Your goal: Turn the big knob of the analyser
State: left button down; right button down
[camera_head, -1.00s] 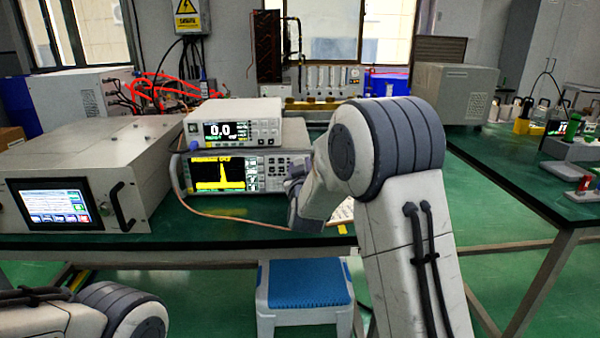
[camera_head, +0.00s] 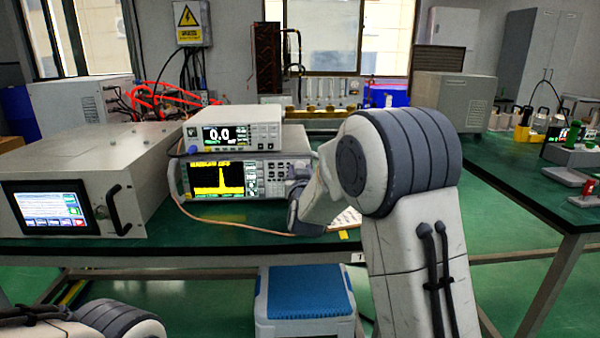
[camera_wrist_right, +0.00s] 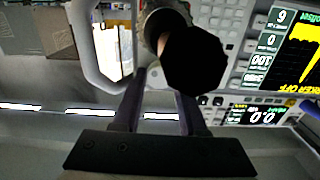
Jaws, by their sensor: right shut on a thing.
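The analyser (camera_head: 233,155) stands on the green bench under a smaller meter, its screen showing a yellow trace. Its screen also shows upside down in the right wrist view (camera_wrist_right: 300,55). My right gripper (camera_head: 293,178) is at the right side of the analyser's front panel, its fingers mostly hidden behind my wrist in the head view. In the right wrist view the fingers (camera_wrist_right: 163,85) are shut around the big knob (camera_wrist_right: 165,18), whose grip is partly covered by a dark round shape. My left gripper is out of view; only part of my left arm shows.
The smaller meter (camera_head: 232,130) reads 0.0. An orange cable (camera_head: 235,226) loops in front of the analyser. A grey box with a screen (camera_head: 90,180) stands left. The analyser's handle (camera_wrist_right: 92,65) is close to my right fingers. A blue-topped stool (camera_head: 305,290) stands below.

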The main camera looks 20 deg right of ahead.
jog(key=shift+c, duration=2.2)
grip_release()
jog(key=v, duration=1)
jog(key=shift+s+p, duration=0.25)
jog(key=shift+p, duration=0.05)
jog(key=shift+a, duration=0.1)
